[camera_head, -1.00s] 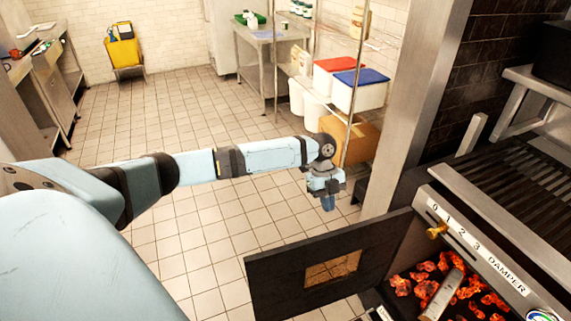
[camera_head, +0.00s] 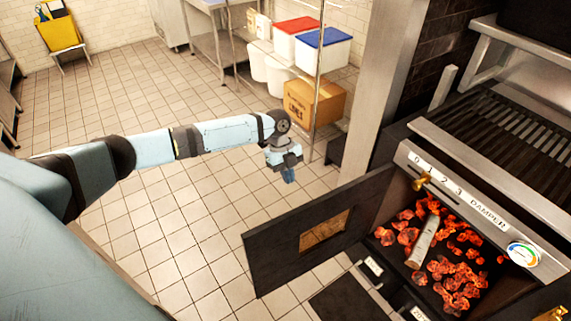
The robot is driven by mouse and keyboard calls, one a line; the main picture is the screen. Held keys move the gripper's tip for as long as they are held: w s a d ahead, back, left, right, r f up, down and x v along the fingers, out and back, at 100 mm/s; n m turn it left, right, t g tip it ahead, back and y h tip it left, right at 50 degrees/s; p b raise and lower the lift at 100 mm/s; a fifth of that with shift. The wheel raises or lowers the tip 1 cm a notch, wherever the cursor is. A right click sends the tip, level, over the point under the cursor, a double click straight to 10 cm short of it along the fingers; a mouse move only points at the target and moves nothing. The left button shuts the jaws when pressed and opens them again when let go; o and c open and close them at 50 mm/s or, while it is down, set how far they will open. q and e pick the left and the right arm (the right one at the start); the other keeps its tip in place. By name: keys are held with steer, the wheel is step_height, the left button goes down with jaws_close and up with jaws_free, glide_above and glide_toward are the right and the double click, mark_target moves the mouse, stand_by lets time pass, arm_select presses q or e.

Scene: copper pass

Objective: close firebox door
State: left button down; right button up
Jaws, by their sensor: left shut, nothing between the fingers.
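The black firebox door (camera_head: 270,252) stands wide open, swung out to the left of the firebox, with a brownish window panel (camera_head: 325,232) in it. Inside the open firebox (camera_head: 440,255) are several glowing coals and a pale log (camera_head: 423,242). My left gripper (camera_head: 289,174) hangs pointing down at the end of my outstretched left arm, beyond the door's upper edge. It is shut and empty and appears apart from the door. My right gripper is not in the picture.
A brass damper knob (camera_head: 422,181) and a round gauge (camera_head: 523,254) sit on the oven front, below a grill grate (camera_head: 500,125). A steel post (camera_head: 375,80), a shelf with white bins (camera_head: 322,52) and a cardboard box (camera_head: 314,101) stand behind my gripper.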

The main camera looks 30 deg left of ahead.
arm_select(q)
steer(key=s+d+f+p, duration=0.1)
steer(key=s+d+f, duration=0.1)
steer(key=d+f, duration=0.1)
steer(key=shift+s+d+f, duration=0.3)
steer(key=shift+d, duration=0.6)
steer(key=shift+d, duration=0.1)
